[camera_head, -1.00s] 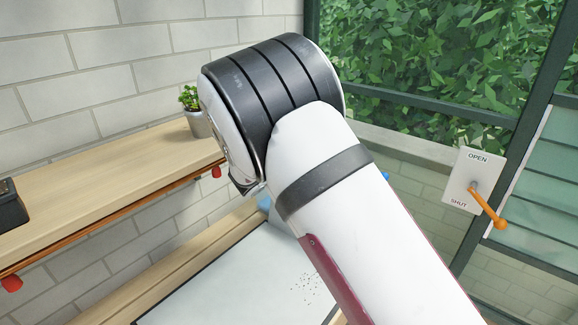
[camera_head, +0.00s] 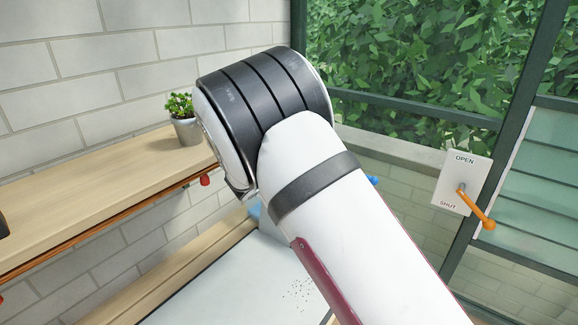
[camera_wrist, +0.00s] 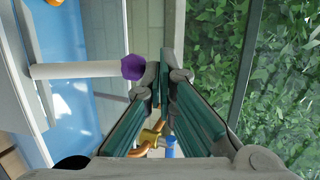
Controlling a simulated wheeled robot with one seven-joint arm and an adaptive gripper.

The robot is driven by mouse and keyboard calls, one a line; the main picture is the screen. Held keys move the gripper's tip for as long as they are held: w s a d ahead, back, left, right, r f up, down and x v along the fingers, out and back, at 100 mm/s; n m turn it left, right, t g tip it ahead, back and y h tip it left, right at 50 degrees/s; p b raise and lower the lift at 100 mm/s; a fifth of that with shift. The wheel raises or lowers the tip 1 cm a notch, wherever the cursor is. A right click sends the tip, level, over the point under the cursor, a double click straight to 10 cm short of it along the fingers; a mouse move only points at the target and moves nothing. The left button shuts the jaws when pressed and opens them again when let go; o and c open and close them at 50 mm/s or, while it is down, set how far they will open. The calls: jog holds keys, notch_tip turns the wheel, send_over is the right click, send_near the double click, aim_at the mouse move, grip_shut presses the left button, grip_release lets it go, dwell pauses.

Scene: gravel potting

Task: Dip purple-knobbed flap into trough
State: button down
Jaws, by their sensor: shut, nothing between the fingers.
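In the wrist view, a purple knob (camera_wrist: 132,67) sits at the right end of a pale rod (camera_wrist: 75,70). The rod runs left towards a pale upright piece, which may be the flap. A bright blue surface with light glints (camera_wrist: 75,110), perhaps the trough's water, lies below and left of the rod. My gripper (camera_wrist: 167,75) is shut and empty, its fingertips just right of the knob. I cannot tell whether the left finger touches the knob. In the head view my arm hides the gripper, and the knob is not visible.
A wooden shelf (camera_head: 90,190) with a potted plant (camera_head: 186,120) runs along the brick wall. A white panel (camera_head: 225,280) with dark specks lies below my arm. At right is an OPEN/SHUT plate (camera_head: 462,180) with an orange lever (camera_head: 475,208). Leafy windows stand behind.

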jog(key=f+v, duration=0.2)
jog(key=v, duration=0.6)
jog(key=s+f+v, duration=0.1)
jog(key=v, duration=0.7)
jog(key=shift+s+a+f, duration=0.25)
jog(key=shift+a+f, duration=0.1)
jog(key=shift+a, duration=0.05)
jog(key=s+d+r+m+g, duration=0.4)
jog(key=s+d+m, duration=0.2)
jog(key=d+m, duration=0.5)
jog(key=s+d+r+m+g, duration=0.3)
jog(key=s+d+r+m, duration=0.15)
jog(key=d+m, duration=0.65)
jog(key=s+d+r+m+y, duration=0.1)
jog(key=s+m+y, duration=0.2)
jog(key=s+m, duration=0.8)
jog(key=s+d+r+m+y, duration=0.2)
jog(key=s+m+y, duration=0.1)
jog(key=s+m, duration=0.9)
jog(key=m, duration=0.3)
jog(key=shift+r+g, duration=0.35)
jog(key=shift+g, duration=0.05)
